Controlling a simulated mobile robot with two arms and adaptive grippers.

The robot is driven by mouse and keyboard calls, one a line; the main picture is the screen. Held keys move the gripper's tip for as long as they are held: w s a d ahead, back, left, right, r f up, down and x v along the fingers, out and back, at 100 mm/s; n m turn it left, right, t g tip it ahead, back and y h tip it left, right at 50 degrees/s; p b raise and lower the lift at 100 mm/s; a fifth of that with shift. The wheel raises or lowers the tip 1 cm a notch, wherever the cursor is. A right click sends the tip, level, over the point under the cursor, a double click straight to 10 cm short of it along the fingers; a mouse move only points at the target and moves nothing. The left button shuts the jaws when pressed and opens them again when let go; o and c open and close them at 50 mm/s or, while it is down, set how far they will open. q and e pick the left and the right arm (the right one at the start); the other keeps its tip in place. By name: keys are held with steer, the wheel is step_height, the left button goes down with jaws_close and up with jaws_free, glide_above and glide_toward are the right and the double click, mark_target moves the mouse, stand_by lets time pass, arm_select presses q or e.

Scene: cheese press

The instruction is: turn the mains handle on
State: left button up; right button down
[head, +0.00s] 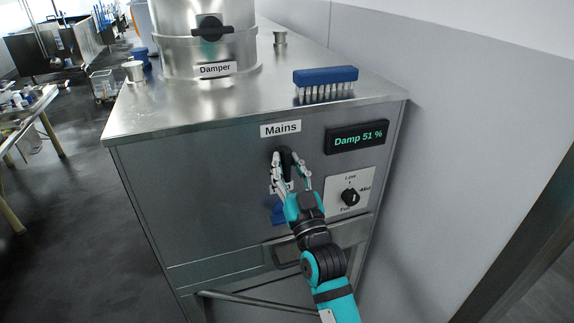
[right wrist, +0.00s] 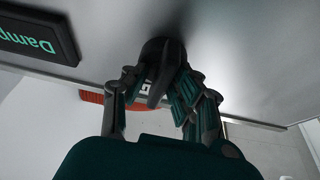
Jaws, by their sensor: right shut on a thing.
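The mains handle (head: 286,156) is a black rotary handle on the front of the steel cabinet, below the "Mains" label (head: 281,129). My right gripper (head: 291,174) is at it from below, with its fingers on either side of the handle. In the right wrist view the dark handle (right wrist: 158,75) sits between the fingers of the gripper (right wrist: 160,95), which is shut on it. The fingers partly cover the handle and its plate, so its exact angle is hard to read. My left gripper is not in view.
The display (head: 357,137) reads "Damp 51 %". Below it is a Low-Mid-Full knob (head: 350,197). A drawer pull (head: 285,253) lies under the handle. On the cabinet top (head: 150,110) are a blue brush (head: 325,76) and a steel vessel with the "Damper" label (head: 215,69). A wall closes the right side.

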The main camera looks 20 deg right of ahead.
steer(key=shift+f, duration=0.15)
steer(key=c, duration=1.3)
jaws_free()
steer(key=shift+c, duration=0.2)
steer(key=v, duration=1.2)
